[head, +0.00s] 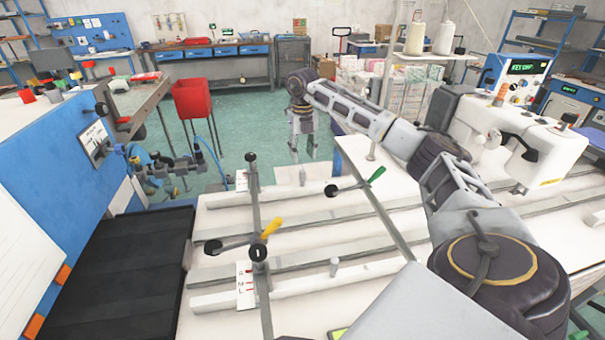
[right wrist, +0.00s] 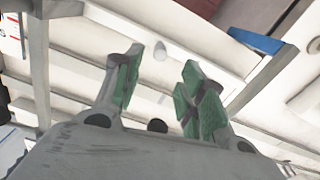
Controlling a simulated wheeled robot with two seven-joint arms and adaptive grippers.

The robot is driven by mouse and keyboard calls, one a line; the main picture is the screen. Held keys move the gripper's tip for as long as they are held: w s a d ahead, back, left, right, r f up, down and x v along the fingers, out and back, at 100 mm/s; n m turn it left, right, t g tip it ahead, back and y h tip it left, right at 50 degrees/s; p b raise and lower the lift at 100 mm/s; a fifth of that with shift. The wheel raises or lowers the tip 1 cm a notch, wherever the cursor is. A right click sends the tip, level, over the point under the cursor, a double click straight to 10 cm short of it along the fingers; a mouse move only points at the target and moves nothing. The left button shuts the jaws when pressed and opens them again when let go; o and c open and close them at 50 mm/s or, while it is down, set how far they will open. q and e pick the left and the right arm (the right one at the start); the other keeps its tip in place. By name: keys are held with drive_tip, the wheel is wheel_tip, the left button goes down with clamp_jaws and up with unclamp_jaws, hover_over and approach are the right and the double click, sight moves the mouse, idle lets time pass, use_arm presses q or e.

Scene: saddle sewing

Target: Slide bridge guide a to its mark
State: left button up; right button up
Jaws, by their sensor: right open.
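Two bridge guides lie across the rails of the white table. One bar (head: 256,215) has a yellow lever (head: 271,228) and black knobs; the other bar (head: 392,222) has a green lever (head: 377,174). I cannot tell which is guide a. Scale plates with red marks sit by the yellow-lever bar, near (head: 245,284) and far (head: 242,180). My right gripper (head: 303,150) is open and empty above the far rail, between the two bars. In the right wrist view its green-padded fingers (right wrist: 160,88) stand apart, with a pale peg (right wrist: 160,50) beyond them. My left gripper is not visible.
Another short grey peg (head: 335,266) stands on the near rail. A black ribbed surface (head: 115,290) and a blue machine (head: 70,150) are at the left. A white sewing machine (head: 500,135) stands at the right. Open green floor lies beyond the table.

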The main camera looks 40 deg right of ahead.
sight(302, 173)
wheel_tip(302, 173, down, 9)
drive_tip(key=shift+f, duration=0.1)
idle(0.4)
drive_tip(key=shift+c, duration=0.5)
clamp_jaws()
